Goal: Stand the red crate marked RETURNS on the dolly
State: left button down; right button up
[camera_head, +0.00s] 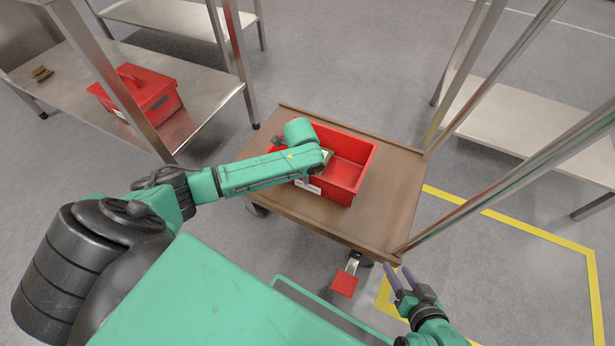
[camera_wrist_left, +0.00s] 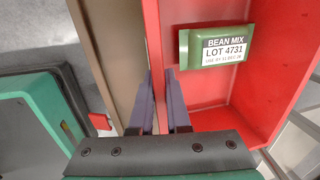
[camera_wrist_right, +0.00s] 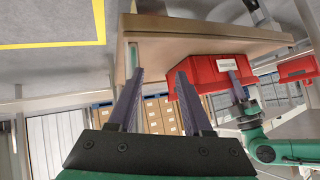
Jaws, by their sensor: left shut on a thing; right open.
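The red crate (camera_head: 352,150) is upright on the brown deck of the dolly (camera_head: 400,205); no gap shows beneath it. Its white front label (camera_head: 307,186) is too small to read, also in the right wrist view (camera_wrist_right: 228,65). A green BEAN MIX packet (camera_wrist_left: 217,48) lies inside the crate. My left gripper (camera_wrist_left: 160,85) is shut on a crate wall, one finger on each side; in the head view my arm hides part of the crate. My right gripper (camera_head: 402,278) is open and empty, in front of the dolly's near right corner.
Metal posts (camera_head: 480,180) rise at the dolly's right side. A red pedal (camera_head: 344,284) sticks out at its front. Yellow floor lines (camera_head: 520,228) run at the right.

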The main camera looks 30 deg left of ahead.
pick_arm(q)
jog(key=c, duration=0.9)
grip_release()
jog(key=shift+r, duration=0.1)
